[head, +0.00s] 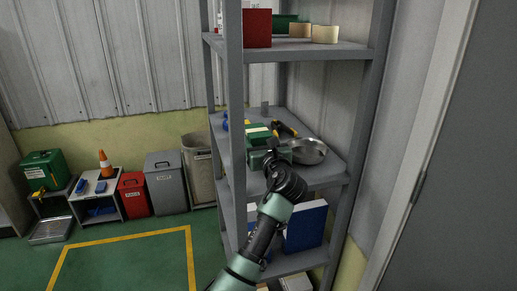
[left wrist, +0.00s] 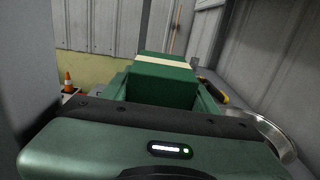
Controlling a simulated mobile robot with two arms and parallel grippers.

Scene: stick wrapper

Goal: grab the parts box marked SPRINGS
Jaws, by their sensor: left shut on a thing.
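A green box (head: 257,131) with a pale band on top sits on the middle shelf (head: 325,175) of the grey rack. It also shows in the left wrist view (left wrist: 164,85), straight ahead of my gripper. I cannot read any marking on it. My left gripper (head: 262,156) reaches in from the front and is shut on the green box at its near end. The gripper body hides the lower part of the box, so I cannot tell if it is lifted. My right gripper is not in view.
A metal bowl (head: 308,151) stands close on the right, and a yellow-and-black tool (head: 285,129) lies behind it. A rack post (head: 234,100) stands close on the left. The upper shelf (head: 300,52) holds a red box (head: 257,28). Blue binders (head: 306,227) stand below.

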